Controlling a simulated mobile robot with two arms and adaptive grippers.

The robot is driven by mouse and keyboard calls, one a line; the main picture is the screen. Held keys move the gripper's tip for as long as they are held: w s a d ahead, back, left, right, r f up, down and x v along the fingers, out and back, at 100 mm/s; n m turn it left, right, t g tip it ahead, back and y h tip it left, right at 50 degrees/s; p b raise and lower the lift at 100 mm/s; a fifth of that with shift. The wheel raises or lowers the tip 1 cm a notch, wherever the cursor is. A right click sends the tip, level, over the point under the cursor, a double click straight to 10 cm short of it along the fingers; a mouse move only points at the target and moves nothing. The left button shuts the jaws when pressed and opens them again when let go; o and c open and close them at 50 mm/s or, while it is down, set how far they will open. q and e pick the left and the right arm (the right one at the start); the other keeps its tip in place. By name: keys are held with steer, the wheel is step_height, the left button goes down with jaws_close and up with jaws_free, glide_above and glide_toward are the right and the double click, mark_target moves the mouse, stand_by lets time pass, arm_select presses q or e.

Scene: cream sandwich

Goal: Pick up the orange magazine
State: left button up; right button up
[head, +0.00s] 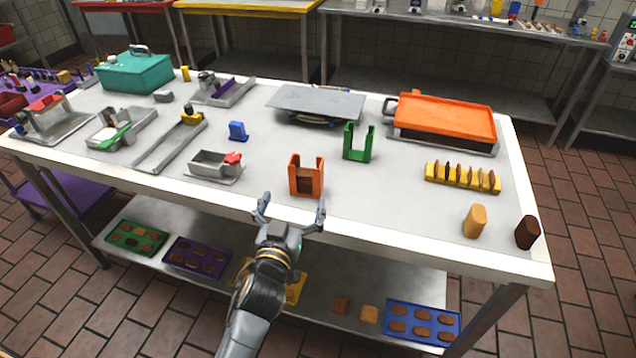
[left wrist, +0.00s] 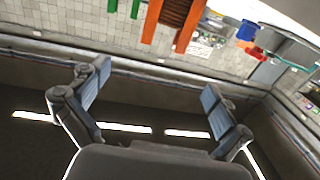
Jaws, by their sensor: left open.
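The orange magazine (head: 294,178) stands upright on the steel table, near its front edge, with brown pieces stacked between its walls. It also shows at the top of the left wrist view (left wrist: 152,18), partly cut off by the frame. My left gripper (head: 292,204) is open and empty, just in front of the magazine, at the table's front edge. Its fingers are spread about wider than the magazine and appear apart from it. In the left wrist view the open fingers (left wrist: 157,84) have nothing between them. My right gripper is not in view.
A green magazine (head: 358,143) stands behind right. A steel box with a red part (head: 215,165) and a blue block (head: 237,131) are to the left. A yellow rack (head: 462,178) is to the right. The lower shelf holds several trays. Bare tabletop surrounds the orange magazine.

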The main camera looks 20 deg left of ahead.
arm_select(q)
steer(key=p, duration=0.1)
glide_toward(306, 172)
steer(key=w+r, duration=0.3)
steer(key=w, duration=0.1)
steer(key=shift+r, duration=0.2)
steer(key=shift+w+a, duration=0.1)
steer(key=shift+w, duration=0.45)
steer(key=shift+w+r, duration=0.1)
steer(key=shift+w, duration=0.25)
steer(key=w, duration=0.2)
steer(key=w+p, duration=0.1)
steer(key=w, duration=0.1)
steer(key=shift+w+a, duration=0.15)
steer(key=shift+a, duration=0.1)
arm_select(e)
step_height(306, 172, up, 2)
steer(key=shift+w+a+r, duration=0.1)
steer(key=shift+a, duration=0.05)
arm_select(q)
steer(key=c, duration=1.7)
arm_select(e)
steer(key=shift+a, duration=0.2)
